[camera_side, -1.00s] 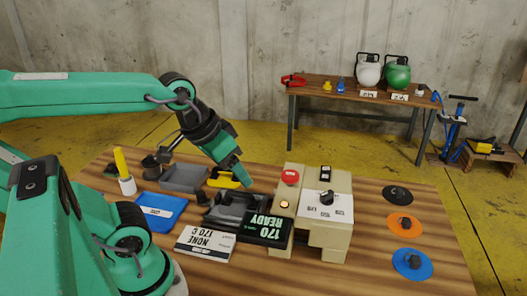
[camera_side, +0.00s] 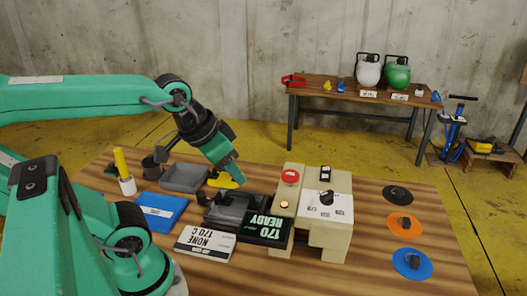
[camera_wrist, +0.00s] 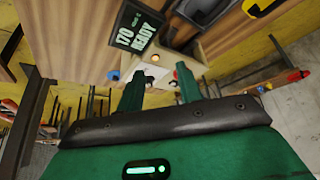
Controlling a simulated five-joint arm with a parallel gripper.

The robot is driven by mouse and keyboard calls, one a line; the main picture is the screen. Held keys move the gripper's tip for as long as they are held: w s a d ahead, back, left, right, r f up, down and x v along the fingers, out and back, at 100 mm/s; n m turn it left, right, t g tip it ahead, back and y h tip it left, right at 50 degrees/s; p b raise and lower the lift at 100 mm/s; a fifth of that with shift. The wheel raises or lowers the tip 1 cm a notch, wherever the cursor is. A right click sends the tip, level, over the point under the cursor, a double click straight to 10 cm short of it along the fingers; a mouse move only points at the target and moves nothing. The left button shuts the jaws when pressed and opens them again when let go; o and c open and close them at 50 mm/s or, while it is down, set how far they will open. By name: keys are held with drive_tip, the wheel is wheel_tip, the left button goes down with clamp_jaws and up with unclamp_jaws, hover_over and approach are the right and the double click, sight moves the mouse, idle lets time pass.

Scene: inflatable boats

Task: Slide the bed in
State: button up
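The dark grey bed (camera_side: 228,208) lies on the wooden table at the left of the beige machine (camera_side: 337,238), with a small dark knob at its left end. Its right part is partly hidden by the "170 READY" sign (camera_side: 265,228). My gripper (camera_side: 229,177) is above and behind the bed, apart from it, pointing down. In the wrist view my gripper (camera_wrist: 160,84) has its two green fingers apart with nothing between them. The machine (camera_wrist: 190,62) shows beyond the fingertips, and a dark grey part (camera_wrist: 186,32), likely the bed, shows at the top.
A grey bin (camera_side: 185,177) and a yellow item (camera_side: 222,181) are behind. Black, orange (camera_side: 404,225) and blue discs lie at right.

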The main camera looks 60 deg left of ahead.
drive_tip(key=w+a+f+n+g+y, duration=0.1)
drive_tip(key=w+a+f+n+g, duration=0.15)
drive_tip(key=a, duration=0.35)
drive_tip(key=w+a+f+n+g, duration=0.1)
drive_tip(key=a+f, duration=0.2)
drive_tip(key=a, duration=0.2)
drive_tip(key=n+g+h, duration=0.1)
drive_tip(key=n+g, duration=0.1)
drive_tip(key=n, duration=0.1)
hover_over(201, 193)
wheel_tip(201, 193, down, 9)
drive_tip(key=shift+a+r, duration=0.1)
drive_tip(key=shift+f, duration=3.95)
clamp_jaws()
